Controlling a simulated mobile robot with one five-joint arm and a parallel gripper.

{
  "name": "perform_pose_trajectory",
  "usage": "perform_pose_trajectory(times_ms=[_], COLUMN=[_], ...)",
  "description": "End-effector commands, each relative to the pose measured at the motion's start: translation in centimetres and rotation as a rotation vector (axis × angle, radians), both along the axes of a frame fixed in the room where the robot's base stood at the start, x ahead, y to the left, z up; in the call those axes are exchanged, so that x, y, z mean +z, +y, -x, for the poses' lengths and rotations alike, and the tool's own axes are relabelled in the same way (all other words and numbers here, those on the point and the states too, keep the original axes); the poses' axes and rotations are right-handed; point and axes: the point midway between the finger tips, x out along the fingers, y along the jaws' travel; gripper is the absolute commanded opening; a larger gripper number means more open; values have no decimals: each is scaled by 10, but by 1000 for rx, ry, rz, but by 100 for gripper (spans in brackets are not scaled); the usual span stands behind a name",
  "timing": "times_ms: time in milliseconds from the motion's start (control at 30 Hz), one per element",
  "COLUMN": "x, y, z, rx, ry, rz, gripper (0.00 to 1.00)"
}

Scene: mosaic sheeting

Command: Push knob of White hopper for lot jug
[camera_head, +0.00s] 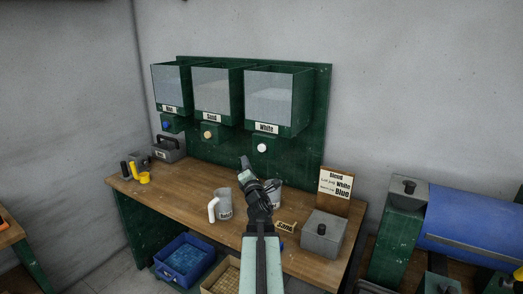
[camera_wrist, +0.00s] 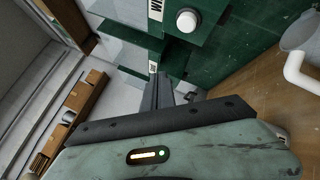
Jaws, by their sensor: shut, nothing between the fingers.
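The White hopper (camera_head: 276,95) is the right one of three on the green back board. Its round white knob (camera_head: 262,148) sits under its label; the knob also shows at the top of the wrist view (camera_wrist: 187,20). My gripper (camera_head: 244,163) is shut and empty, just below and left of the knob in the head view, apart from it. Its dark fingers (camera_wrist: 163,80) point up in the wrist view, with the knob beyond them. A grey jug (camera_head: 224,203) with a white handle stands on the bench. A second jug (camera_head: 275,197) is partly hidden behind my arm; their labels are unreadable.
The Sand hopper (camera_head: 211,92) and another hopper (camera_head: 171,85) hang left, with knobs below. On the bench (camera_head: 180,190) stand a grey box (camera_head: 322,237), a blend sign (camera_head: 335,184) and a Sand tag (camera_head: 287,227). A blue crate (camera_head: 168,273) is below.

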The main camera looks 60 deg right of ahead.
Motion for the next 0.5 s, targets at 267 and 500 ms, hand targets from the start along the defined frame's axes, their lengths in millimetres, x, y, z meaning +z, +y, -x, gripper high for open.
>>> perform_pose_trajectory(times_ms=[267, 500], x=[0, 0], y=[0, -22], z=[0, -1], rx=[0, -1], ry=[0, 0], rz=[1, 0], gripper=[0, 0])
